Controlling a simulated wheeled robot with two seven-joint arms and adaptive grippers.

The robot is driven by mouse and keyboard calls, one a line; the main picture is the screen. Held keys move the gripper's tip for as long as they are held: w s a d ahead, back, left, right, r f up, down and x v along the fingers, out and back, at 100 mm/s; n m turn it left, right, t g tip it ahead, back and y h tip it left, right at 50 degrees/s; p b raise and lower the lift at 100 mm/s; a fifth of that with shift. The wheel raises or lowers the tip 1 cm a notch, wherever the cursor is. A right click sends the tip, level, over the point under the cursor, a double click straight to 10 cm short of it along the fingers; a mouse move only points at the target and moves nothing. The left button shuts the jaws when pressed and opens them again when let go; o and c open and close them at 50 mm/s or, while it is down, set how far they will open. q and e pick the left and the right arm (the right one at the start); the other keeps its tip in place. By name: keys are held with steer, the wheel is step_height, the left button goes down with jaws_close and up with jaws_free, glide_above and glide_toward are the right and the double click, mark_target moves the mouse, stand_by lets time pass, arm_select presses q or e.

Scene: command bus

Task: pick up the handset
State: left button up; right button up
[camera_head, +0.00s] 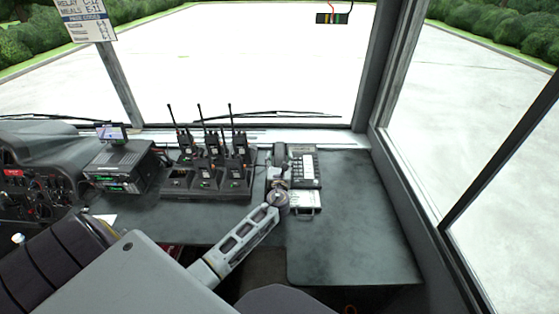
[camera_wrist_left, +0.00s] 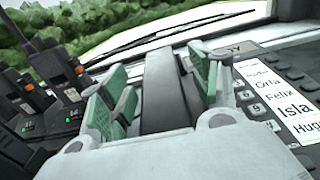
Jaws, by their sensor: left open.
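The dark handset (camera_head: 279,152) lies along the left side of the desk phone (camera_head: 305,165), which has a keypad and name labels. In the left wrist view the handset (camera_wrist_left: 165,90) runs between the two green-padded fingers of my left gripper (camera_wrist_left: 158,72). The fingers are apart, one on each side of it. I cannot tell whether either pad touches it. In the head view my left gripper (camera_head: 278,180) is over the near end of the handset and hides part of it. My right gripper is not in view.
A charger rack (camera_head: 205,193) with several upright radios stands left of the phone. A small pale case (camera_head: 305,199) lies just in front of the phone. A printer-like unit (camera_head: 122,165) and dashboard are further left. The dark desk (camera_head: 350,230) is clear at right, beside the window.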

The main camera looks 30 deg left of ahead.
mark_target(279, 159)
arm_select(q)
steer(key=shift+c, duration=0.2)
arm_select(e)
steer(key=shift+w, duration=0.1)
arm_select(q)
steer(key=c, duration=1.1)
steer(key=shift+c, duration=0.2)
steer(key=shift+r, duration=0.85)
step_height(279, 159, up, 7)
steer(key=shift+p, duration=1.1)
steer(key=shift+r, duration=0.7)
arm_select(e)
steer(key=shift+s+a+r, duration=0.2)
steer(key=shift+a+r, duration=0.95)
